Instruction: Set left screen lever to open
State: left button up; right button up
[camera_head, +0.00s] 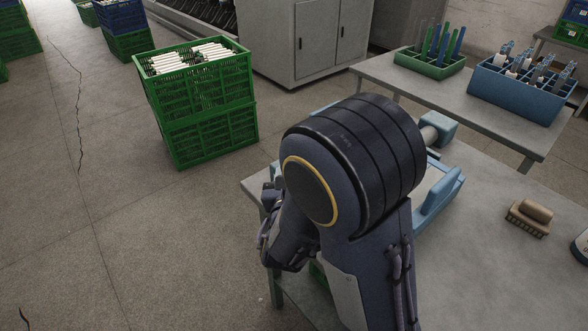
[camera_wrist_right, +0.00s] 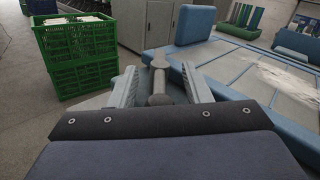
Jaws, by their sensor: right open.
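A blue-framed screen unit (camera_wrist_right: 210,72) lies on the grey table, filling the right of the right wrist view. Part of its blue frame (camera_head: 441,193) shows in the head view behind my arm. A grey lever (camera_wrist_right: 159,82) with rounded ends stands at its left edge in the wrist view. My right gripper (camera_wrist_right: 160,76) is open, with one finger on each side of the lever. I cannot tell whether either finger touches it. My arm hides the lever in the head view. My left gripper is in neither view.
Stacked green crates (camera_head: 205,105) with white cones stand on the floor beyond the table. A brush (camera_head: 529,217) lies on the table at right. A blue bin (camera_head: 517,91) and a green tray (camera_head: 430,63) stand on a further table.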

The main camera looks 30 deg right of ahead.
jog(key=v, duration=0.8)
jog(key=shift+p, duration=0.3)
jog(key=shift+w, duration=0.1)
jog(key=shift+c, duration=0.4)
